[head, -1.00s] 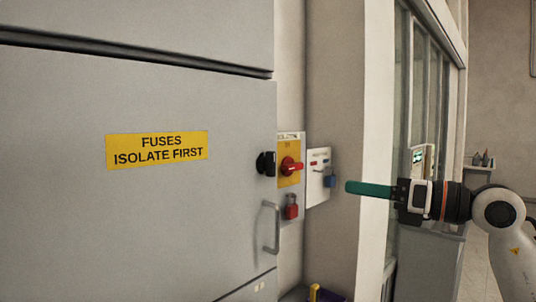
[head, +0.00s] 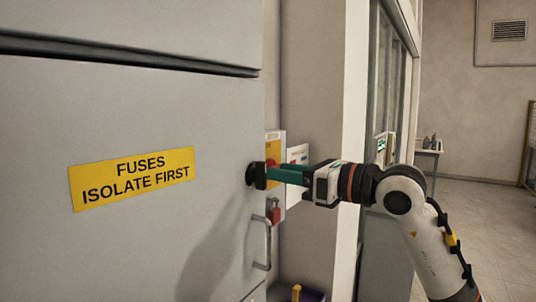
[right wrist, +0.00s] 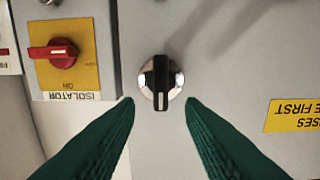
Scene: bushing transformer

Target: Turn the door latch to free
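My right gripper (head: 275,176) has green fingers that reach to the latch from the right. In the right wrist view its fingers (right wrist: 160,102) are open, one on each side below the knob, with a gap to it on both sides. My left gripper is not in view.
The grey door (head: 120,110) carries a yellow fuses label (head: 132,178) and a bar handle (head: 267,245) below the latch. Beside it is a yellow isolator plate with a red knob (right wrist: 52,53). A red padlock (head: 275,214) hangs below. The floor at right is open.

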